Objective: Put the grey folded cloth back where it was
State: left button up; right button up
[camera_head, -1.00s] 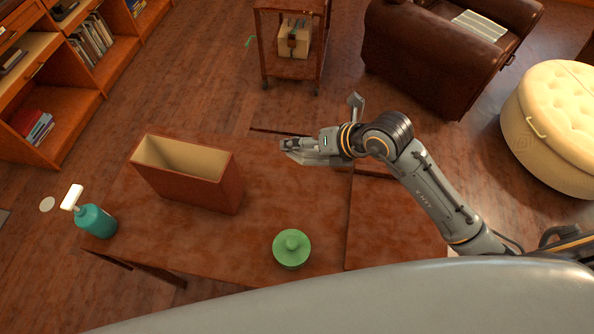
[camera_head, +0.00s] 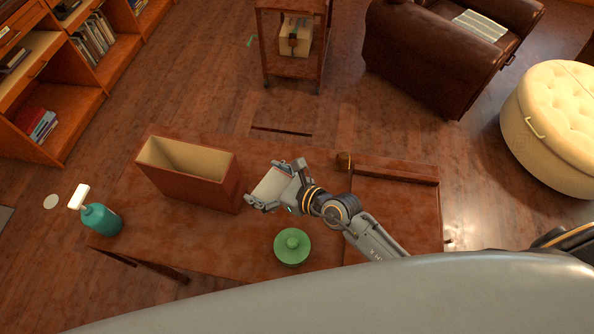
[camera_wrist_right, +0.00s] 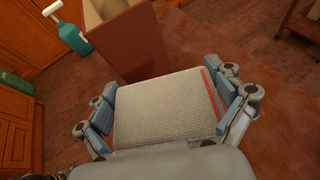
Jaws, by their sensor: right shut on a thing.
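The grey folded cloth (camera_wrist_right: 165,105) is a pale, woven, flat pad with a red stripe along one edge. It lies between the fingers of my right gripper (camera_wrist_right: 163,112), which is shut on it. In the head view the cloth (camera_head: 270,188) shows as a pale patch in the right gripper (camera_head: 264,184), above the wooden table (camera_head: 215,238). The gripper is just right of the open-topped brown box (camera_head: 185,188) and beyond the green lidded pot (camera_head: 291,247). I cannot tell how high the cloth is above the table. My left gripper is not in view.
A teal bottle with a white top (camera_head: 101,219) stands at the table's left end. The table's right part (camera_head: 405,215) is bare. A trolley (camera_head: 294,67) and an armchair (camera_head: 425,60) stand beyond.

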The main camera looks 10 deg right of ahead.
jog(key=w+d+f+b, duration=0.2)
jog(key=w+f, duration=0.1)
jog(key=w+d+f+b, duration=0.2)
jog(key=w+d, duration=0.1)
jog(key=w+d+f+b, duration=0.2)
jog(key=w+f, duration=0.1)
jog(key=shift+w+d+f, duration=0.25)
jog(key=shift+w+f, duration=0.05)
jog(key=shift+w, duration=0.1)
jog(key=shift+w+d+f+b, duration=0.25)
jog(key=shift+w+f+b, duration=0.1)
jog(key=shift+b, duration=0.1)
jog(key=shift+w+d+f+b, duration=0.15)
jog(key=shift+f+b, duration=0.2)
jog(key=shift+f, duration=0.6)
jog(key=shift+w+d+f+b, duration=0.1)
jog(key=shift+f+b, duration=0.25)
jog(key=shift+f, duration=0.55)
jog(key=shift+f, duration=0.15)
jog(key=o, duration=0.8)
